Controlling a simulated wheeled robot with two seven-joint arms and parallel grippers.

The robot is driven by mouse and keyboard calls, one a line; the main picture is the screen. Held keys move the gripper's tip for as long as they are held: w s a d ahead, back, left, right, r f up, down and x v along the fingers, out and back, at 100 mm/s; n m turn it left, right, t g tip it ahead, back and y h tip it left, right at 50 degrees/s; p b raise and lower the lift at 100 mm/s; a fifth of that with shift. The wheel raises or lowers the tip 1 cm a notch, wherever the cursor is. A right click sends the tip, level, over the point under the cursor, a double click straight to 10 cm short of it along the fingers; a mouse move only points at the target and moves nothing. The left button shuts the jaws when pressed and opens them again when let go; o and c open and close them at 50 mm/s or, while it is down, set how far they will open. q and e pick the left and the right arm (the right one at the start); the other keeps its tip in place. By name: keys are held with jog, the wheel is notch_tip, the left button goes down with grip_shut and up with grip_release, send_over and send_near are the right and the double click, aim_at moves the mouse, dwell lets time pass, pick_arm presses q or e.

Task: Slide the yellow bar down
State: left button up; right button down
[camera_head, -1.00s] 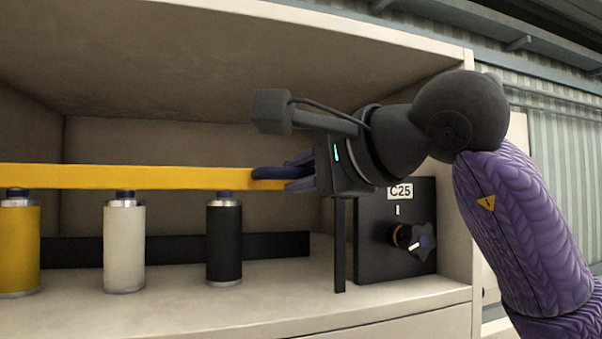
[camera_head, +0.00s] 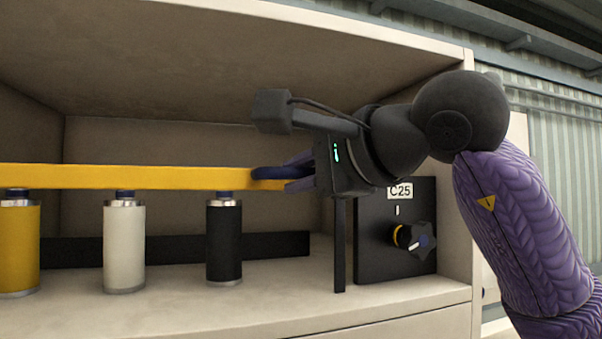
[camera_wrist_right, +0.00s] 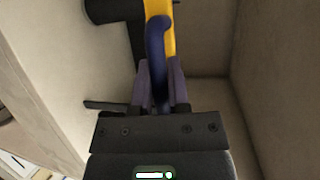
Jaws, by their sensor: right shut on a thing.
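The yellow bar (camera_head: 120,176) runs level across the cabinet opening in the head view, just above the tops of the cylinders. It also shows at the top of the right wrist view (camera_wrist_right: 170,45). A dark blue handle (camera_head: 268,173) is at the bar's right end and appears as a curved piece in the wrist view (camera_wrist_right: 157,45). My right gripper (camera_head: 300,173) is shut on this handle, its purple fingers (camera_wrist_right: 159,85) on either side of it. My left gripper is out of view.
A yellow cylinder (camera_head: 18,248), a white one (camera_head: 124,248) and a black one (camera_head: 224,244) stand below the bar on the pale shelf. A black panel labelled C25 with a knob (camera_head: 415,240) stands at the right, behind a thin black post (camera_head: 339,250). The cabinet roof (camera_head: 200,60) is overhead.

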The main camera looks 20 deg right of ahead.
notch_tip(320, 180, down, 11)
jog(key=b, duration=0.8)
jog(key=shift+r, duration=0.35)
jog(key=c, duration=0.6)
grip_release()
jog(key=shift+s, duration=0.1)
jog(key=b+v, duration=0.2)
jog(key=v, duration=0.8)
